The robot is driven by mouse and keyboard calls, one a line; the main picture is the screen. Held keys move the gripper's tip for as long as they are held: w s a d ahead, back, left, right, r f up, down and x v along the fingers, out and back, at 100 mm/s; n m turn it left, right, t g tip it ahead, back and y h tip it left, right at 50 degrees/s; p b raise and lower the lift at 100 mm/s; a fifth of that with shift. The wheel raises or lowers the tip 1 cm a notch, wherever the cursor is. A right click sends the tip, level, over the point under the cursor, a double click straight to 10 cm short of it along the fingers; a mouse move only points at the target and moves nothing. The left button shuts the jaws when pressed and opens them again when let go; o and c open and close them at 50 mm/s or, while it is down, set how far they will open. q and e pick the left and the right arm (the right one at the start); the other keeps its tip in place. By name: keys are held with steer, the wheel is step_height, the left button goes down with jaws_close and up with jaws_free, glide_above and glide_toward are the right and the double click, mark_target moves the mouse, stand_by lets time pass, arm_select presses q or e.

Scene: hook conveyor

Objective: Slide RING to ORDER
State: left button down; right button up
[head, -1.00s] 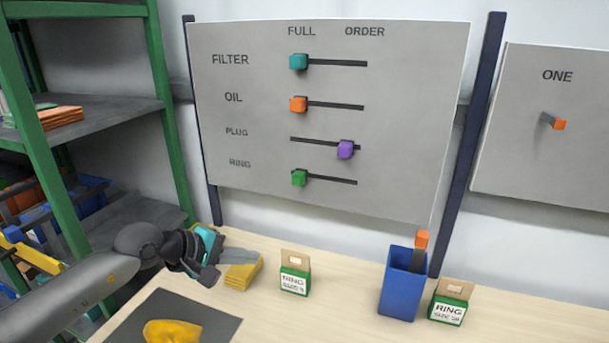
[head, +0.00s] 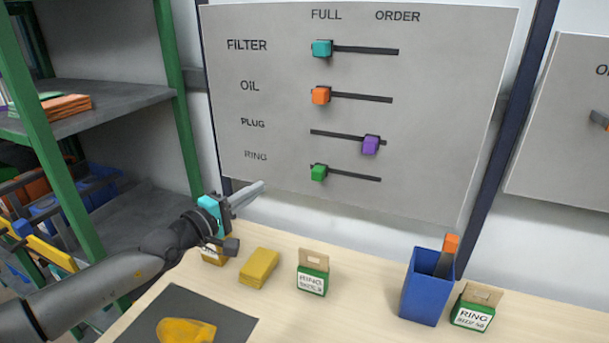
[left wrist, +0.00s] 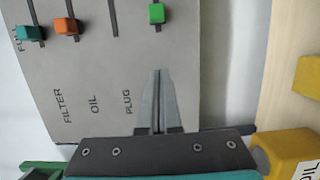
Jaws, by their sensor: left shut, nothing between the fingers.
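The RING slider is a green block (head: 319,172) at the left, FULL end of the lowest slot (head: 352,177) on the grey board (head: 440,120). It also shows in the left wrist view as a green block (left wrist: 156,13), ahead of the fingertips and apart from them. The ORDER label (head: 398,16) stands over the right ends of the slots. My left gripper (head: 262,185) is shut and empty, below and left of the green block. In the left wrist view its closed fingers (left wrist: 157,75) point toward the board. My right gripper is not in view.
The teal FILTER (head: 322,48) and orange OIL (head: 320,95) blocks sit at FULL; the purple PLUG block (head: 370,145) sits near ORDER. On the table below are a yellow stack (head: 259,267), RING boxes (head: 313,275) and a blue bin (head: 427,287). A green shelf (head: 176,90) stands left.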

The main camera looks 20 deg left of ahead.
mark_target(319, 173)
arm_select(q)
steer(key=shift+w, duration=0.1)
steer(key=w+b, duration=0.1)
steer(key=w, duration=0.2)
steer(key=w+d, duration=0.1)
steer(key=w, duration=0.2)
steer(key=w+d+b, duration=0.1)
steer(key=w, duration=0.2)
steer(key=shift+w+b, duration=0.25)
steer(key=shift+b, duration=0.1)
steer(key=shift+w+d+r+p, duration=0.15)
steer(key=shift+d+p, duration=1)
steer(key=shift+p, duration=0.1)
steer(key=shift+d+p, duration=0.45)
steer(key=shift+d, duration=0.4)
steer(key=shift+f, duration=0.2)
